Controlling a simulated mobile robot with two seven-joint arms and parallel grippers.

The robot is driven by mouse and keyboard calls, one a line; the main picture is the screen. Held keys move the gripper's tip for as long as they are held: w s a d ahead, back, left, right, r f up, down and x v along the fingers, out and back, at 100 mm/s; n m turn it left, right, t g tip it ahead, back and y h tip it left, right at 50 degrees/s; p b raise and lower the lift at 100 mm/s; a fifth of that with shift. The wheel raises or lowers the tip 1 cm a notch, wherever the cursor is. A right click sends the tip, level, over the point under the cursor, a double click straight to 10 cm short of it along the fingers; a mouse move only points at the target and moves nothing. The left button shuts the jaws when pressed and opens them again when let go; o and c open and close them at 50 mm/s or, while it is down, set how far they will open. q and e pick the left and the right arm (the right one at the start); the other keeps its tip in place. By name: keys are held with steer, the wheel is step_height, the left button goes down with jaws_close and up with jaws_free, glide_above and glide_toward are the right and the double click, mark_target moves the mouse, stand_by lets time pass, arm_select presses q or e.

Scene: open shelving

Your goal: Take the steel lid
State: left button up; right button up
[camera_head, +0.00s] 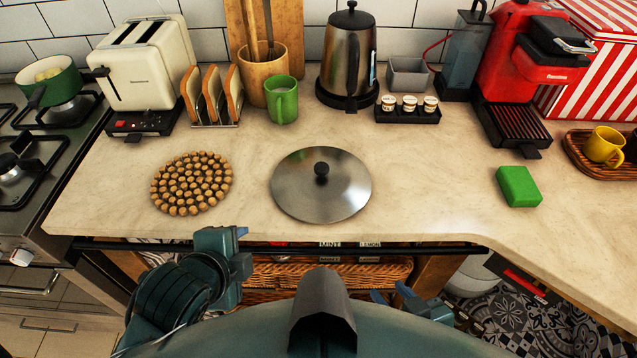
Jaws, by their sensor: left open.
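The round steel lid (318,200) lies flat on the countertop near its front edge, with its black knob (321,170) pointing up. My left gripper (242,250) is open and empty, below and to the left of the lid, in front of the counter edge and apart from the lid. My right gripper (398,292) shows only in part at the bottom, in front of the counter and below and to the right of the lid. Its jaws cannot be made out. Nothing covers the lid.
A round cork trivet (192,184) lies left of the lid, and a green sponge (518,186) lies to the right. A green mug (282,101), toast rack (212,98) and kettle (346,60) stand behind. The counter (430,190) right of the lid is clear.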

arm_select(q)
steer(key=w+d+r+m+t+h, duration=0.1)
steer(key=w+d+r+m+t, duration=0.25)
steer(key=m, duration=0.65)
steer(key=m+h, duration=0.2)
steer(key=m, duration=1)
glide_toward(319, 171)
steer(key=shift+m+t, duration=0.3)
steer(key=shift+t, duration=0.05)
steer(key=x, duration=0.3)
steer(key=f+x, duration=0.1)
steer(key=x, duration=0.1)
steer(key=shift+s+f+b, duration=0.1)
steer(key=shift+s+b, duration=0.15)
steer(key=shift+b, duration=0.15)
steer(key=shift+r+x, duration=0.15)
steer(key=shift+x, duration=1.45)
steer(key=shift+r+x, duration=0.1)
steer(key=shift+x, duration=1.5)
steer(key=shift+w, duration=0.1)
steer(key=shift+r, duration=0.1)
jaws_close()
